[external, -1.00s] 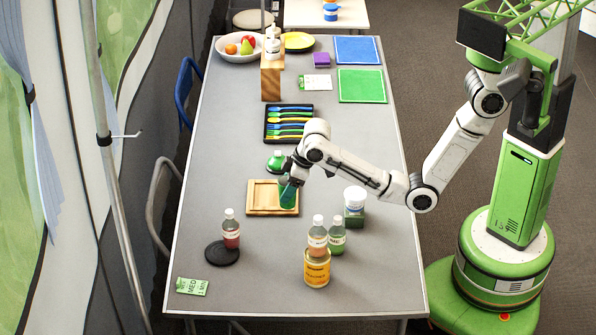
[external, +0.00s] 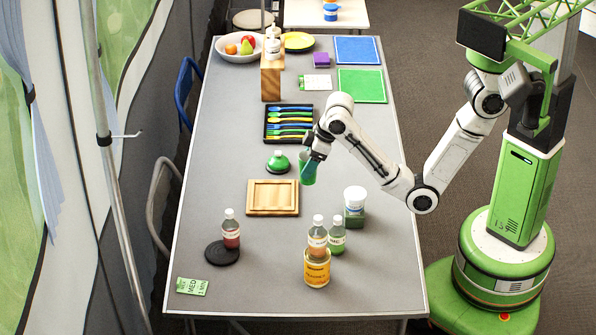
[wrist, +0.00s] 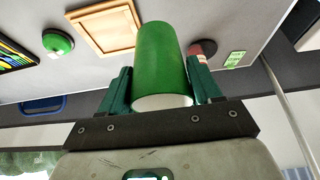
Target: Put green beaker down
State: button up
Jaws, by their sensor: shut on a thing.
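The green beaker (external: 308,168) is held in my gripper (external: 309,160), to the right of the green dome-shaped object and above and behind the wooden tray (external: 273,198). In the wrist view the beaker (wrist: 162,62) sits between both fingers of my gripper (wrist: 162,85), which are shut on it. Whether its base touches the table is hard to tell, but it appears raised. The wooden tray also shows in the wrist view (wrist: 76,22), and it is empty.
A green dome-shaped object (external: 278,162) stands left of the beaker. A cutlery tray (external: 288,112) lies behind. Bare table lies right of the cutlery.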

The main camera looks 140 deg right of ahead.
jog(key=w+a+n, duration=0.1)
jog(key=w+a, duration=0.3)
jog(key=w, duration=0.5)
jog(key=w+a, duration=0.4)
jog(key=w, duration=0.6)
jog(key=w+a+n, duration=0.1)
jog(key=w+a, duration=0.3)
jog(key=w, duration=0.5)
jog(key=shift+y, duration=0.3)
jog(key=shift+w+f+b, duration=0.1)
jog(key=shift+f+b, duration=0.25)
jog(key=shift+f, duration=8.75)
jog(key=shift+f, duration=0.2)
jog(key=o, duration=1)
jog(key=shift+r, duration=0.1)
jog(key=shift+o, duration=0.2)
